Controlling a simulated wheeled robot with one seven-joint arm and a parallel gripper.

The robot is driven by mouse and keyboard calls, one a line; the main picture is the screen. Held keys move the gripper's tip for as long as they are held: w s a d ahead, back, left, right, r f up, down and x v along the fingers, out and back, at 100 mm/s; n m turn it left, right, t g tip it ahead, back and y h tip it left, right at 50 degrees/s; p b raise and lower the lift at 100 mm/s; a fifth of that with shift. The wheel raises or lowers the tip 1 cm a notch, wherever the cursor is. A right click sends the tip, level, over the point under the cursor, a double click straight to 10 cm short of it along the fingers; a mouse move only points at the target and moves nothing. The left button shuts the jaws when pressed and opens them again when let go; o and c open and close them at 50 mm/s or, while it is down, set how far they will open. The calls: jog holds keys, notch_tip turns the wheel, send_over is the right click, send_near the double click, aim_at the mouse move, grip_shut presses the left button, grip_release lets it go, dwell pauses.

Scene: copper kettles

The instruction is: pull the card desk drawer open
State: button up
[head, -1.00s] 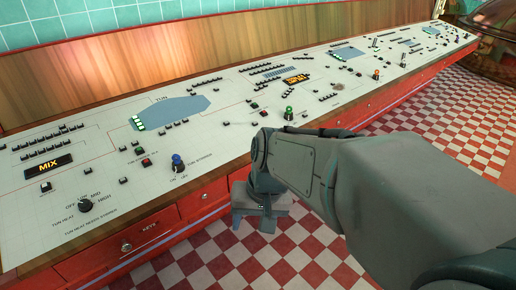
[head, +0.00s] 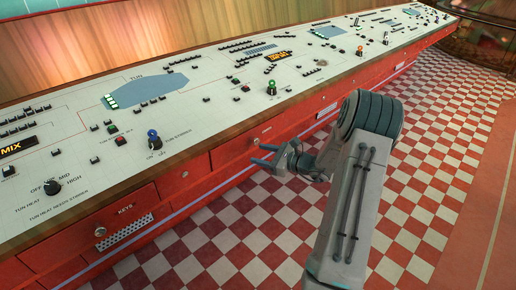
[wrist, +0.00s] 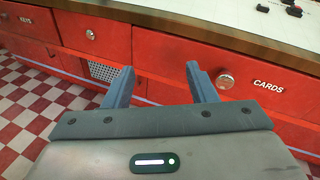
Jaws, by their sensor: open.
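The card desk drawer (wrist: 285,92) is a red front lettered "CARDS" at the right of the wrist view, and it looks shut, flush with the desk. Its round metal knob (wrist: 225,81) sits just right of my gripper's right finger. In the head view the knob (head: 256,141) is small, beside the fingertips, with the lettering not readable. My gripper (wrist: 160,69) is open and empty, its two blue-grey fingers pointing at the desk front. In the head view my gripper (head: 262,154) is low beside the desk. I cannot tell whether a finger touches the knob.
The long control desk (head: 205,103) has a pale top with switches and a wooden edge overhanging the drawers. The KEYS drawer (head: 120,222) is at the left, with a perforated vent (head: 122,233) below. A small round fitting (wrist: 90,34) lies between. The checkered floor (head: 230,235) is clear.

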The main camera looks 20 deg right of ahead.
aim_at(257, 142)
jog(key=w+d+f+m+t+h+b, duration=0.1)
jog(key=d+f+m+t+h, duration=0.4)
jog(key=d, duration=0.4)
jog(key=shift+m+g+y, duration=0.4)
jog(key=shift+g+y, duration=0.1)
jog(key=shift+y, duration=0.2)
jog(key=x, duration=0.9)
jog(key=f+x, duration=0.1)
jog(key=x, duration=0.3)
jog(key=shift+w, duration=0.4)
jog(key=shift+s, duration=0.1)
grip_shut()
